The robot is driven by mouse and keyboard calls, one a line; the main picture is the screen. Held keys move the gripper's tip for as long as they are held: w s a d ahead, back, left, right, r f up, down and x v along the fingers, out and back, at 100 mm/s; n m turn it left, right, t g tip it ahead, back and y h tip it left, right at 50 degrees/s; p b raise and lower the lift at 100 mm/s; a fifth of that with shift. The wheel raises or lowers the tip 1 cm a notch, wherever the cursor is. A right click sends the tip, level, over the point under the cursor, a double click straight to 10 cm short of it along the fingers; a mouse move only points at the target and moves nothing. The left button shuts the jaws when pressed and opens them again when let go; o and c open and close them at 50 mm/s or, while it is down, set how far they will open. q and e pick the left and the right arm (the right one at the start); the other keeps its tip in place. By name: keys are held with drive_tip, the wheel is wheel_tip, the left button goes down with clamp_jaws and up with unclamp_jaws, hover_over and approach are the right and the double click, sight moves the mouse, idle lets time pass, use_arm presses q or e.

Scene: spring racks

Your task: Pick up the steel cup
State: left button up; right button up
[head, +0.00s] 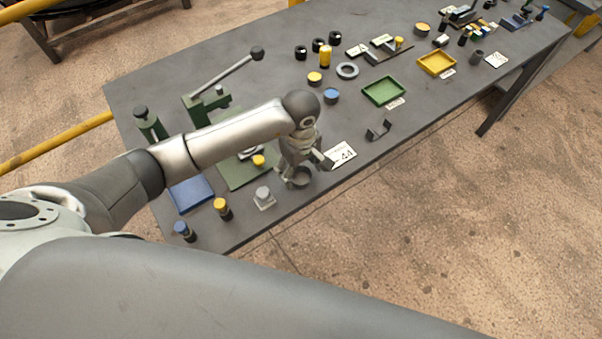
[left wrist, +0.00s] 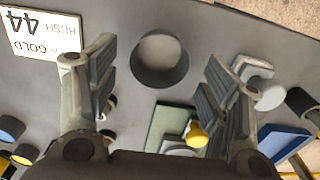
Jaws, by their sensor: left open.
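The steel cup (head: 300,181) is a small dark grey round cup. It stands on the grey bench near its front edge, just below my left gripper. In the left wrist view the cup (left wrist: 160,80) shows its round open mouth, just beyond and between the fingertips. My left gripper (head: 306,168) points down and is open and empty. Its two fingers (left wrist: 159,75) are spread wide, one toward each side of the cup, with no visible contact. In the head view the gripper hides part of the cup. My right gripper is not in view.
A white card marked 44 (head: 342,154) lies right of the cup. A grey block-like piece (head: 264,197) and a yellow-topped black piece (head: 222,208) stand left. A green lever press (head: 200,110) is behind my arm. A green tray (head: 371,99) lies farther right.

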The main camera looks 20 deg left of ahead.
use_arm(q)
drive_tip(key=shift+f, duration=1)
drive_tip(key=shift+c, duration=0.2)
drive_tip(key=c, duration=1)
drive_tip(key=shift+r, duration=0.15)
